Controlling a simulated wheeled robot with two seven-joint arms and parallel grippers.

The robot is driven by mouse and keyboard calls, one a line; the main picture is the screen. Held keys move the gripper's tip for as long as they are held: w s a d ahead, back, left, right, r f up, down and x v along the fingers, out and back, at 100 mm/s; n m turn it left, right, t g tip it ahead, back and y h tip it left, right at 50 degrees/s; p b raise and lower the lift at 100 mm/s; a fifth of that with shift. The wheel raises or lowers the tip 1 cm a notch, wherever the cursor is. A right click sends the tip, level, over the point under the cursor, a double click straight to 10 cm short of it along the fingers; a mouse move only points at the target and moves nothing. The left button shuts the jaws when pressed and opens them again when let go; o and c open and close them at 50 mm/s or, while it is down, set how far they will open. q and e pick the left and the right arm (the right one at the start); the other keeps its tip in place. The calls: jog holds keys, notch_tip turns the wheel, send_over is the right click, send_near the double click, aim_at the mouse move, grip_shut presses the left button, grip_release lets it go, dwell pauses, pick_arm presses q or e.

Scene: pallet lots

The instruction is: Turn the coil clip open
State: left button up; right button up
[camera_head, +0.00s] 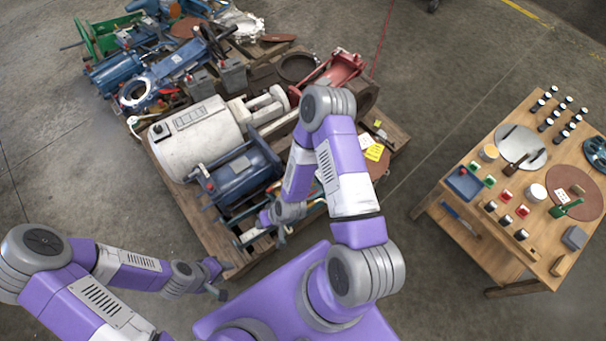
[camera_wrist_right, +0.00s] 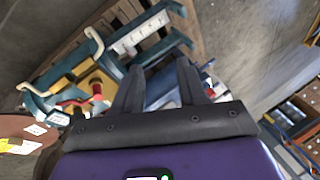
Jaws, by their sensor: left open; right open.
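I cannot make out the coil clip for certain. In the right wrist view, a teal frame (camera_wrist_right: 66,70) with cream hooked ends holds a yellow part (camera_wrist_right: 100,84) and a small red part (camera_wrist_right: 76,103), left of my fingers. My right gripper (camera_wrist_right: 160,68) is open, its two dark fingers apart over the frame's lower right part, with no object clearly held. In the head view my right gripper (camera_head: 280,236) is small, near the pallet's front edge. My left gripper (camera_head: 219,292) is at the pallet's near corner, apart from the machines.
The wooden pallet (camera_head: 205,228) carries a white cylindrical machine (camera_head: 195,140), a blue motor (camera_head: 243,180) and a red frame (camera_head: 335,70). Blue machines (camera_head: 165,72) crowd behind. A wooden table (camera_head: 470,150) with small parts stands right. Bare floor (camera_head: 430,110) lies between.

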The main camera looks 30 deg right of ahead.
jog(key=w+d+f+m+t+h, duration=0.2)
jog(key=w+f+t, duration=0.2)
jog(key=w, duration=0.4)
jog(key=w+d+f+m+t+h+b, duration=0.1)
jog(key=w+d+f+m+h, duration=0.1)
jog(key=d+h, duration=0.3)
jog(key=w+d+f+m+t+h+b, duration=0.1)
jog(key=w+d+f+h, duration=0.3)
jog(key=d, duration=0.8)
jog(key=shift+w+d+m+h, duration=0.2)
jog(key=shift+w+m+h, duration=0.25)
jog(key=shift+h, duration=0.65)
jog(key=shift+s, duration=0.1)
grip_shut()
